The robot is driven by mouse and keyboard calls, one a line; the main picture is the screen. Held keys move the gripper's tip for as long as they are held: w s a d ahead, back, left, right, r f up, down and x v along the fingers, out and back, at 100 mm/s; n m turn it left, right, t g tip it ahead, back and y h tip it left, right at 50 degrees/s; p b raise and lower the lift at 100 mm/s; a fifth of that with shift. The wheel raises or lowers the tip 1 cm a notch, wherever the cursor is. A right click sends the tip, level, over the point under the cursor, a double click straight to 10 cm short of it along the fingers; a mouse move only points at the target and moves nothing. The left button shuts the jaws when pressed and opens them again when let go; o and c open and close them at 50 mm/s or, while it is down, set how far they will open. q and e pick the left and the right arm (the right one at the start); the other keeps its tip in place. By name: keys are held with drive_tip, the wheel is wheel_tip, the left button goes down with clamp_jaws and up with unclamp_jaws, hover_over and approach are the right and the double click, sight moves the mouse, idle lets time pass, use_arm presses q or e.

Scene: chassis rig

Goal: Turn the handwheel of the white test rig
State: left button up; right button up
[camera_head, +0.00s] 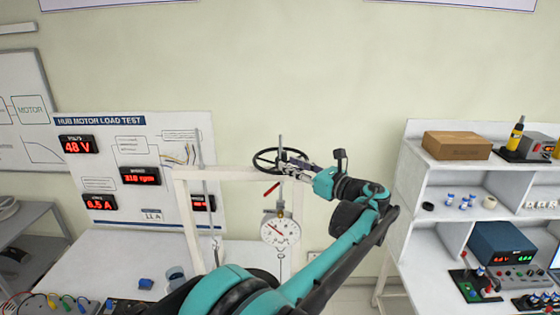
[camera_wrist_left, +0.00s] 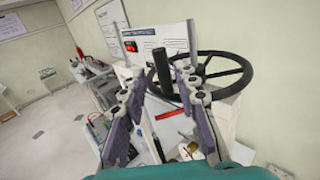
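The black spoked handwheel (camera_head: 262,153) lies flat on top of the white test rig (camera_head: 228,174). It also shows in the left wrist view (camera_wrist_left: 246,76), with an upright black handle (camera_wrist_left: 162,72) at its near left side. My left gripper (camera_head: 297,165) is at the wheel's right side in the head view. In the left wrist view its two fingers (camera_wrist_left: 160,82) stand apart on either side of the handle, with gaps showing. The gripper hides part of the wheel's rim in the head view. My right gripper is not in view.
A round dial gauge (camera_head: 281,232) hangs below the rig's crossbeam. A board with red displays (camera_head: 130,150) stands behind at the left. A white shelf unit (camera_head: 408,170) with a cardboard box (camera_head: 456,146) and instruments stands at the right. The wall space above the wheel is clear.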

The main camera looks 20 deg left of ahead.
use_arm(q)
drive_tip(key=v, duration=0.5)
drive_tip(key=shift+s+d, duration=0.2)
drive_tip(key=shift+d, duration=0.1)
